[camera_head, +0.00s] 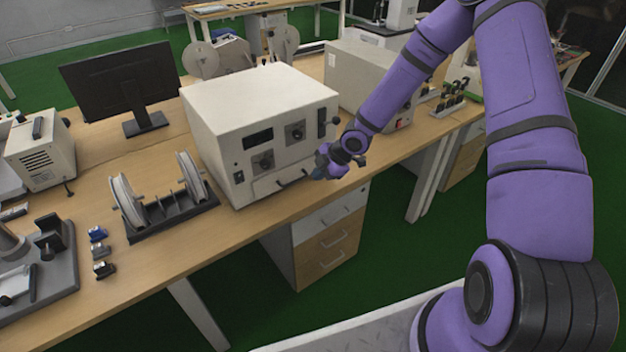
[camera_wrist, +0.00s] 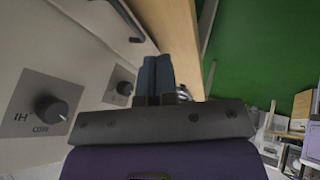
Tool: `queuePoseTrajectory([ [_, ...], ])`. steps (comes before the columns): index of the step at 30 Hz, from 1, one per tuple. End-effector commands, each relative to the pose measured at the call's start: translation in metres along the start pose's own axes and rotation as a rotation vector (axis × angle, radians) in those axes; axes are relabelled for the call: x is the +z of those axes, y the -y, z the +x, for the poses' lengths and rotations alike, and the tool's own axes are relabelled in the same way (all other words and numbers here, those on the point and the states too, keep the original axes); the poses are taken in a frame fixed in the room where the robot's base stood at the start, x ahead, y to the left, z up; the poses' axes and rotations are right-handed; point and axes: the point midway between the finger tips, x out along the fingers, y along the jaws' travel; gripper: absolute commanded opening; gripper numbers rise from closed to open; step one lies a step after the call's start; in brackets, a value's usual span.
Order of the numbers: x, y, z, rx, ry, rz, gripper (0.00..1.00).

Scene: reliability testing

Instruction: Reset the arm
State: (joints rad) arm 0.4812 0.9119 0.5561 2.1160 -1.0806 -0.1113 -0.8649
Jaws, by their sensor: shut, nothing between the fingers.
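My purple arm reaches in from the right in the head view. My gripper (camera_head: 333,168) is at the front right of a cream box-shaped test machine (camera_head: 262,100), close to its front panel and near the table's front edge. In the wrist view the two dark fingertips (camera_wrist: 156,74) lie side by side, shut, with nothing between them. The machine's panel (camera_wrist: 60,60), with black knobs, fills the left of the wrist view. I cannot tell from these views whether the fingers touch the machine.
The wooden table (camera_head: 150,262) holds a monitor (camera_head: 122,82), a rack with two white reels (camera_head: 160,200), small clips (camera_head: 101,252) and a second cream box (camera_head: 365,75). Drawers (camera_head: 325,240) stand under the table. Green floor (camera_head: 390,240) is open in front.

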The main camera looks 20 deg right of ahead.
Motion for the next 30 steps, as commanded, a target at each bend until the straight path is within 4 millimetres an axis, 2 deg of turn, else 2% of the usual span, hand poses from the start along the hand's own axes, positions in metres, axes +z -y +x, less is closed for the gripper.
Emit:
queuePoseTrajectory([
  [2, 0.001, 0.0, -0.011, 0.002, 0.001, 0.001, 0.0],
  [7, 0.001, 0.0, -0.024, 0.001, 0.0, 0.002, 0.0],
  [20, 0.0, -0.001, -0.039, -0.006, 0.025, 0.009, 0.0],
  [23, 0.002, -0.004, -0.054, -0.016, 0.082, 0.036, 0.0],
  [30, 0.002, -0.011, -0.116, -0.025, 0.289, 0.171, 0.0],
])
